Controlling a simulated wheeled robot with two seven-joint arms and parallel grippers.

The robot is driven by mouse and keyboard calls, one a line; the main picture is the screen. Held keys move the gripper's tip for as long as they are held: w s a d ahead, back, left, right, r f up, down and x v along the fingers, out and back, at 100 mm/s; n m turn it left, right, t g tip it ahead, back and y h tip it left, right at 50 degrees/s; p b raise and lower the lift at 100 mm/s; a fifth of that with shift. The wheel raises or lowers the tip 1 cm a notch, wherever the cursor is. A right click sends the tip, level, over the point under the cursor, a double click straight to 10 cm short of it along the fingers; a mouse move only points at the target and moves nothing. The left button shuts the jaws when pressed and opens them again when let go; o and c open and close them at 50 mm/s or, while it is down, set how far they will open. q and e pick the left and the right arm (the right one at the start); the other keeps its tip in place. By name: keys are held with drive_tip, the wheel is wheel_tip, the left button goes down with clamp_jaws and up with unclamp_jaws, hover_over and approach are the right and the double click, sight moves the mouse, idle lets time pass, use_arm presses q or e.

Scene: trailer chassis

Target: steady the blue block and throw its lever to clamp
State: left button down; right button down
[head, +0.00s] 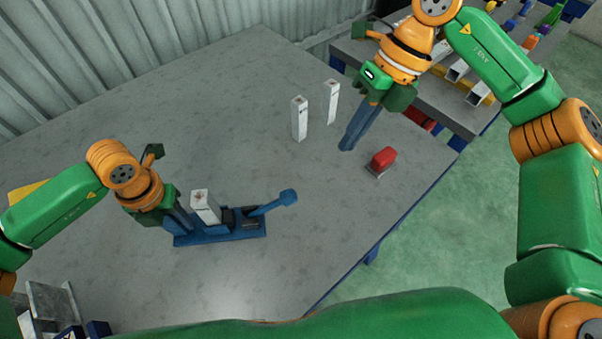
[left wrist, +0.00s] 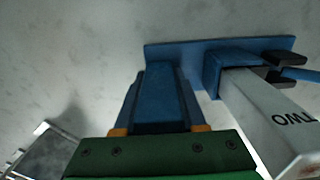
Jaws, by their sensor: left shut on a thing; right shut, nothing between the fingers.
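The blue block (head: 255,231) lies on the grey table, and its base plate also shows in the left wrist view (left wrist: 175,49). A white post (head: 206,208) stands on it, printed with dark letters in the left wrist view (left wrist: 270,115). The blue lever (head: 272,206) reaches out right from the block, low and slightly raised, ending in a wide knob. My left gripper (head: 185,226) is shut on the block's left end; its fingers hide the gripped part. My right gripper (head: 347,146) is shut and empty, pointing down, well up and right of the lever.
Two white posts (head: 299,119) (head: 331,102) stand left of my right gripper. A red block (head: 382,160) sits near the table's right edge. A second table (head: 448,92) with metal parts stands behind. Metal pieces (head: 47,306) lie bottom left. The middle of the table (head: 225,120) is clear.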

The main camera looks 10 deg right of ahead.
sight(290, 189)
drive_tip(key=s+a+f, duration=0.2)
drive_tip(key=a+f, duration=0.5)
drive_tip(key=f, duration=0.2)
drive_tip(key=shift+s+a, duration=0.15)
drive_tip(key=shift+a, duration=0.05)
drive_tip(key=shift+a+r, duration=0.25)
drive_tip(key=shift+r, duration=0.05)
drive_tip(key=shift+a+r, duration=0.85)
drive_tip(key=a+r, duration=0.1)
drive_tip(key=a+r+h, duration=0.1)
drive_tip(key=a, duration=0.1)
drive_tip(key=shift+h, duration=0.3)
